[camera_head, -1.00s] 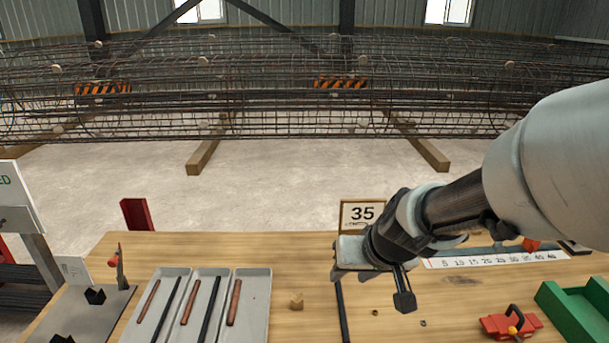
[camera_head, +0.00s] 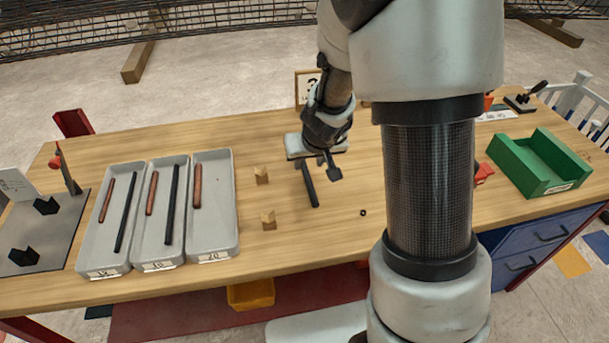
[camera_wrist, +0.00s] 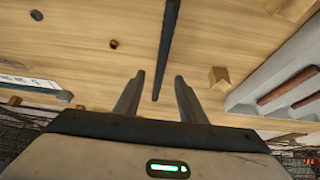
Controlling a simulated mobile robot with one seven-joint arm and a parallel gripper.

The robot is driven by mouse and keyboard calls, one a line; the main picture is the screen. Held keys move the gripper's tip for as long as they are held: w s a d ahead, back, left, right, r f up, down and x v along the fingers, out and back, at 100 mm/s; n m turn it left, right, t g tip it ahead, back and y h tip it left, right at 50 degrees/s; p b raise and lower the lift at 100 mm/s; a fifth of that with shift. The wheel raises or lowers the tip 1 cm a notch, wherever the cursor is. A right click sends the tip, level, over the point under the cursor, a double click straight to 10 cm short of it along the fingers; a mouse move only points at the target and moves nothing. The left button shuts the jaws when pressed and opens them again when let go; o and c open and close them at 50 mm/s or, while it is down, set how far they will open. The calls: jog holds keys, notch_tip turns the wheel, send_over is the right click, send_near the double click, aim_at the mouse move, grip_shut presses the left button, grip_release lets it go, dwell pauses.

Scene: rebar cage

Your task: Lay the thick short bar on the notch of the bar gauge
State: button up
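A short, thick brown bar (camera_head: 197,186) lies in the right-hand compartment of the grey trays in the head view. A dark bar (camera_head: 310,187) lies on the bench beneath my gripper. In the wrist view this dark bar (camera_wrist: 168,45) points between my open fingers (camera_wrist: 159,77), its near end in the gap. Both fingers look clear of it; I cannot tell the height between them. At the left stands a grey plate (camera_head: 56,231) with two black notched blocks (camera_head: 46,205), which may be the bar gauge.
The trays (camera_head: 160,262) hold other brown and black bars. Two small wooden blocks (camera_head: 268,220) stand between trays and dark bar. A green open box (camera_head: 540,160) is at the right. The bench front (camera_head: 290,245) is mostly clear.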

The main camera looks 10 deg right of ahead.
aim_at(305, 168)
jog(key=b+x, duration=0.2)
jog(key=x, duration=0.3)
jog(key=shift+w+f, duration=0.3)
grip_shut()
jog(key=shift+r, duration=0.1)
